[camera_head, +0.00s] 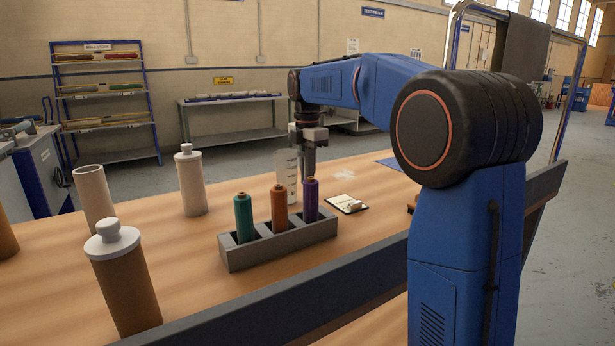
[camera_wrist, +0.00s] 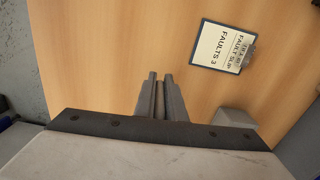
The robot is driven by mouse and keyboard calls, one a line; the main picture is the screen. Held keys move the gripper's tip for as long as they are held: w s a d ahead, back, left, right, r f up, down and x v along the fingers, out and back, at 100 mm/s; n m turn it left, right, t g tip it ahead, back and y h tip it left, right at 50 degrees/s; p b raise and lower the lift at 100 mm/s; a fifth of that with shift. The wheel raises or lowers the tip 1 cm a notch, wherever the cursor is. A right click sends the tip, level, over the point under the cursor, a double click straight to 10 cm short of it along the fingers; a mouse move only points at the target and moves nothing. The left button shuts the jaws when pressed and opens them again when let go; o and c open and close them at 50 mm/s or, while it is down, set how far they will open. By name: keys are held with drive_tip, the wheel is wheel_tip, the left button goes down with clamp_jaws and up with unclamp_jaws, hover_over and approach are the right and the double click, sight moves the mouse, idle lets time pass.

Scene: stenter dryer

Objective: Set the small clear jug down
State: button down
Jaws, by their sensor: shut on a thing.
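The small clear jug (camera_head: 286,170), with faint markings on its side, stands upright just behind the grey rack in the head view. My gripper (camera_head: 308,165) points down at the jug's right side and is shut on it. The jug's base is close to the wooden table (camera_head: 370,170); I cannot tell if it touches. In the wrist view my gripper's fingers (camera_wrist: 158,90) are close together over the wood, and the jug cannot be made out there.
The grey rack (camera_head: 285,248) holds teal, orange and purple spools in front of the jug. White-capped bottles (camera_head: 191,182) and an open cylinder (camera_head: 94,195) stand left.

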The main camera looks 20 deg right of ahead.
drive_tip(key=c, duration=1.8)
unclamp_jaws()
drive_tip(key=shift+f, duration=0.1)
